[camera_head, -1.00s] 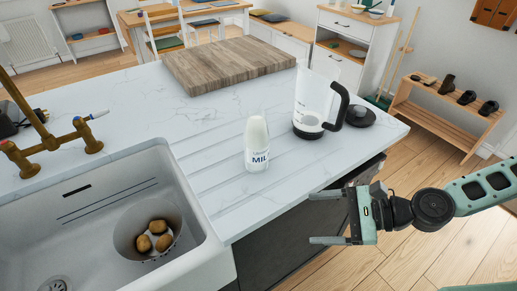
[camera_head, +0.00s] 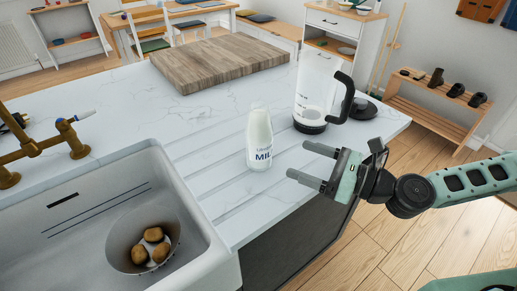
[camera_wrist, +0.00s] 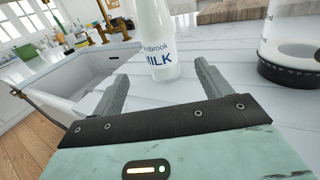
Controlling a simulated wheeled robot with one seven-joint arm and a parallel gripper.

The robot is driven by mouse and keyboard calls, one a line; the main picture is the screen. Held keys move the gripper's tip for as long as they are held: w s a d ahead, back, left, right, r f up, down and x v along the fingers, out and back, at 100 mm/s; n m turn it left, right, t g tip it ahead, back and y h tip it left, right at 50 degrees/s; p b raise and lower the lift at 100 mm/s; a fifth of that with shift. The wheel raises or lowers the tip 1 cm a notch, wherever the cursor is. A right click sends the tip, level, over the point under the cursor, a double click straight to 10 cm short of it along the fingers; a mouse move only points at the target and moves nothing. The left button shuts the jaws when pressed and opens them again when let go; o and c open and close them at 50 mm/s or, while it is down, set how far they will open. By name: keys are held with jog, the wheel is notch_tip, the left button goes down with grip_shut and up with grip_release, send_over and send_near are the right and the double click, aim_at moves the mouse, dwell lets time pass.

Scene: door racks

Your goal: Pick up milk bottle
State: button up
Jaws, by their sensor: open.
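The milk bottle (camera_head: 259,140) is white with a dark "MILK" label and stands upright on the white marble counter, right of the sink. My gripper (camera_head: 305,162) is open and empty, just right of the bottle over the counter's edge, with its fingers pointing at it. In the wrist view the bottle (camera_wrist: 155,40) stands ahead, between the lines of the two open fingers (camera_wrist: 158,82) and beyond their tips. Its top is cut off by the frame there. The fingers do not appear to touch it.
A clear kettle with a black handle (camera_head: 345,100) stands behind my gripper, close to the bottle's right. A wooden board (camera_head: 220,62) lies at the back. The sink (camera_head: 190,255) holds a bowl of potatoes (camera_head: 153,236). A brass tap (camera_head: 40,145) is at left.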

aim_at(251, 107)
jog(key=x, duration=0.7)
jog(key=shift+w+a+b, duration=0.1)
jog(key=shift+a+b, duration=0.2)
jog(key=shift+a, duration=0.1)
jog(key=shift+f+p+x, duration=0.2)
jog(key=shift+p+x, duration=0.25)
jog(key=shift+x, duration=1.05)
jog(key=shift+f+p+x, duration=0.15)
jog(key=shift+p+x, duration=0.3)
jog(key=shift+x, duration=1.1)
jog(key=shift+w, duration=0.1)
jog(key=c, duration=1.4)
jog(key=shift+c, duration=0.2)
jog(key=shift+r, duration=0.25)
jog(key=shift+d+r, duration=0.1)
jog(key=shift+r, duration=4.6)
jog(key=shift+r, duration=0.1)
